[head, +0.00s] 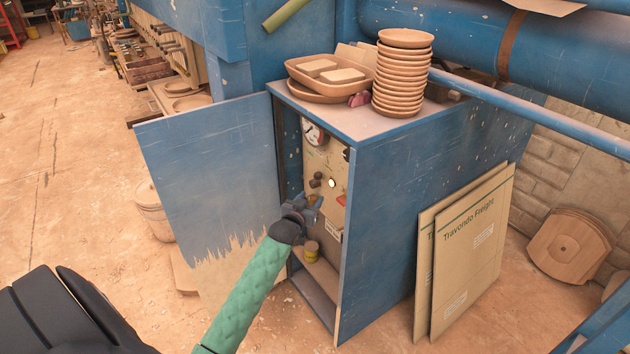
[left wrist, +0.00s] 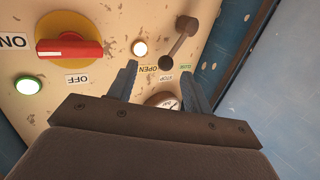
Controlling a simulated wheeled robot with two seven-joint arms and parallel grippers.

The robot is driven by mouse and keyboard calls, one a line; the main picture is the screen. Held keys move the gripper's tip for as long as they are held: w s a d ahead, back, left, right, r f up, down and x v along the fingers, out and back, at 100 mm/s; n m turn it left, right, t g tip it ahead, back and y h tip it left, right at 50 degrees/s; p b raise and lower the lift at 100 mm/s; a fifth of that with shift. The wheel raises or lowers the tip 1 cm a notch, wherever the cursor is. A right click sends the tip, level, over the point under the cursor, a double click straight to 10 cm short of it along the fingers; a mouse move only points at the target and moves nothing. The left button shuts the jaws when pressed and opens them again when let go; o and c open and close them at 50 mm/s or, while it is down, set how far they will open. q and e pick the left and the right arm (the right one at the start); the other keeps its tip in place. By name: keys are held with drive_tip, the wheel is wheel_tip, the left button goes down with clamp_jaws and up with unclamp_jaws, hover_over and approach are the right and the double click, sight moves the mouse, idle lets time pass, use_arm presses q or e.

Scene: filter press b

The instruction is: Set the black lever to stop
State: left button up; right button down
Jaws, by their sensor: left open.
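The black lever (left wrist: 177,45) is on the beige panel inside the open blue cabinet. In the left wrist view it slants from upper right to lower left, its lower end near the labels OPEN (left wrist: 147,69), STOP (left wrist: 165,77) and CLOSE (left wrist: 187,67). I cannot tell which label it is set to. In the head view it is small and dark (head: 316,180), just above my gripper. My left gripper (head: 311,203) is open in front of the panel, its fingers (left wrist: 158,70) empty and seemingly apart from the lever. My right gripper is not in view.
A red switch on a yellow disc (left wrist: 70,45), a green button (left wrist: 28,85), a white light (left wrist: 139,47) and a gauge (left wrist: 165,101) share the panel. The cabinet door (head: 205,165) stands open at left. Stacked bowls (head: 402,75) stand on the cabinet top (head: 350,122).

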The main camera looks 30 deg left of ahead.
sight(316, 179)
use_arm(q)
drive_tip(key=shift+t, duration=0.4)
drive_tip(key=w+a, duration=0.1)
drive_tip(key=w, duration=0.1)
drive_tip(key=w+a+r+p, duration=0.1)
drive_tip(key=w, duration=0.1)
drive_tip(key=w+a, duration=0.1)
drive_tip(key=w, duration=0.2)
drive_tip(key=shift+w+r+p, duration=0.1)
drive_tip(key=shift+r+p, duration=0.2)
drive_tip(key=shift+r, duration=0.05)
drive_tip(key=shift+w+a+f, duration=0.1)
drive_tip(key=shift+w, duration=0.5)
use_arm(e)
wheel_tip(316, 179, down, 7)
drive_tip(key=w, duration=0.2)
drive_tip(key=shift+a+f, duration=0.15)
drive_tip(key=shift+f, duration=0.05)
use_arm(q)
clamp_jaws()
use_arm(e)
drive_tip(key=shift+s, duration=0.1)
